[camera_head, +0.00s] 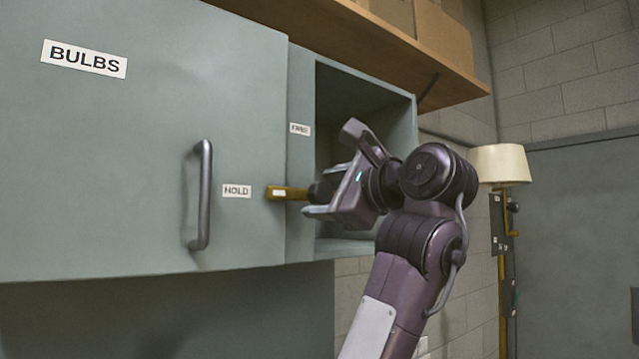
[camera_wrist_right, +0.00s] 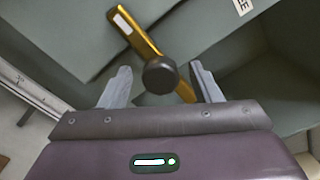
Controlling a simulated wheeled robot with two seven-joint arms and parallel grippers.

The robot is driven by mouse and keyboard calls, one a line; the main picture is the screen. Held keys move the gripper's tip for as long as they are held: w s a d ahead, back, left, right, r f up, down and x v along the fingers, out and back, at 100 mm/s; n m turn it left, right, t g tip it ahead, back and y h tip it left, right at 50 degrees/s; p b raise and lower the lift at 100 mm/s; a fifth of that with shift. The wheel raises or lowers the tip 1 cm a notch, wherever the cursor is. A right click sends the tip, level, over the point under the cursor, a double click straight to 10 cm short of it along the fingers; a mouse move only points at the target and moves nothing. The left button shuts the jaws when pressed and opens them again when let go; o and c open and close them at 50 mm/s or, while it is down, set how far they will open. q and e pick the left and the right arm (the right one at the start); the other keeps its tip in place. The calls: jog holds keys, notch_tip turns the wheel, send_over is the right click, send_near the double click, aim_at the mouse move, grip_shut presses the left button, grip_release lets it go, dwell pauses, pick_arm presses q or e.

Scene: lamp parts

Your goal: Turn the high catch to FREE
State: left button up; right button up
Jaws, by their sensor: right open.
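The high catch is a brass bar (camera_head: 287,193) with a dark round knob. In the head view its pale-marked end points left to the HOLD label (camera_head: 237,191). The FREE label (camera_head: 299,129) is higher up. In the right wrist view the bar (camera_wrist_right: 136,32) runs diagonally behind the knob (camera_wrist_right: 160,75). My right gripper (camera_head: 317,203) is open in front of the catch, its fingers on either side of the knob, with gaps visible in the wrist view. The gripper partly hides the catch in the head view. My left gripper is out of view.
The BULBS cabinet door (camera_head: 120,170) is closed, with a grey handle (camera_head: 203,195) left of the catch. An open compartment (camera_head: 350,100) lies behind my right arm. A wooden shelf (camera_head: 400,45) with boxes is above. A lamp (camera_head: 499,165) stands at the right.

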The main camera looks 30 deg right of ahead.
jog(key=shift+w, duration=0.9)
grip_shut()
